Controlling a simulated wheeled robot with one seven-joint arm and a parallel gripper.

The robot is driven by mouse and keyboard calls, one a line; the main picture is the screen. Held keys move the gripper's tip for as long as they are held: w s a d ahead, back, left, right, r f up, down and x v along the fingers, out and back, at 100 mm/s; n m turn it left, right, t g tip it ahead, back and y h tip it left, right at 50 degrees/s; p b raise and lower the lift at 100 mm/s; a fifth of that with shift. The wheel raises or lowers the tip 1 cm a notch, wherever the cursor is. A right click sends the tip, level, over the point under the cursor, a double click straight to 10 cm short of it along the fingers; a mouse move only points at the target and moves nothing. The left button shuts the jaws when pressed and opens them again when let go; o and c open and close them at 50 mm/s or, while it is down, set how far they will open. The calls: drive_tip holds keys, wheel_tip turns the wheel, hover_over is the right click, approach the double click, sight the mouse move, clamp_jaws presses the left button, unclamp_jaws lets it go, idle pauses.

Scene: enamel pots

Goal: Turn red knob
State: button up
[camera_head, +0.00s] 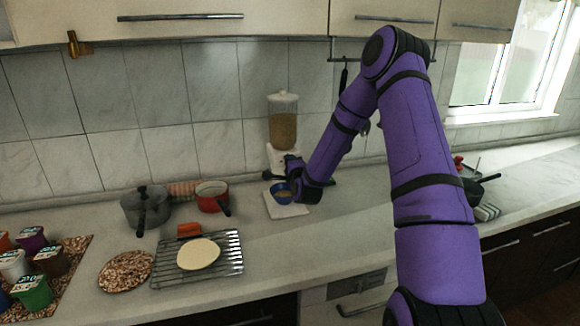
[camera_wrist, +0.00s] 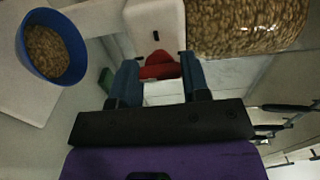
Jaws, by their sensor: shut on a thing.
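The red knob (camera_wrist: 158,66) is on the white base of a cereal dispenser (camera_head: 283,125). In the wrist view it sits between the two blue fingers of my gripper (camera_wrist: 159,75), which are shut on it. In the head view my gripper (camera_head: 287,168) reaches the dispenser's front, and the knob is hidden behind it. The dispenser's clear container of brown pieces shows at the top right of the wrist view. A blue bowl (camera_head: 283,192) with brown pieces in it stands on a pale board (camera_head: 275,210) below; the bowl is also in the wrist view (camera_wrist: 52,48).
A grey pot (camera_head: 143,210) and a red pot (camera_head: 210,196) stand left of the dispenser. A wire rack (camera_head: 228,262) with a pale flat round lies in front of them. Several colored cups (camera_head: 33,291) are at far left. Counter right of my arm has another pan (camera_head: 480,188).

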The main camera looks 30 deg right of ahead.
drive_tip(key=o, duration=0.9)
drive_tip(key=shift+s, duration=0.15)
drive_tip(key=v, duration=1)
drive_tip(key=shift+s+a, duration=0.1)
drive_tip(key=shift+s, duration=0.15)
drive_tip(key=s+a+r+n+g+y, duration=0.2)
drive_tip(key=s+a+r+n+g, duration=0.1)
drive_tip(key=a+r+n, duration=0.3)
drive_tip(key=s+a+r+n+g+y, duration=0.2)
drive_tip(key=s+a+r+n+g, duration=0.15)
drive_tip(key=r+n, duration=0.45)
drive_tip(key=s+a+r+n+g, duration=0.2)
drive_tip(key=s+r, duration=0.1)
drive_tip(key=s, duration=0.6)
drive_tip(key=s+a+r+n+g, duration=0.1)
drive_tip(key=s+a+r+n, duration=0.1)
drive_tip(key=s, duration=0.7)
drive_tip(key=s+a+r+n+g+y, duration=0.1)
drive_tip(key=s+r, duration=0.4)
drive_tip(key=s, duration=0.5)
drive_tip(key=shift+a+n+g, duration=0.45)
drive_tip(key=shift+n+g, duration=0.4)
drive_tip(key=shift+n, duration=0.15)
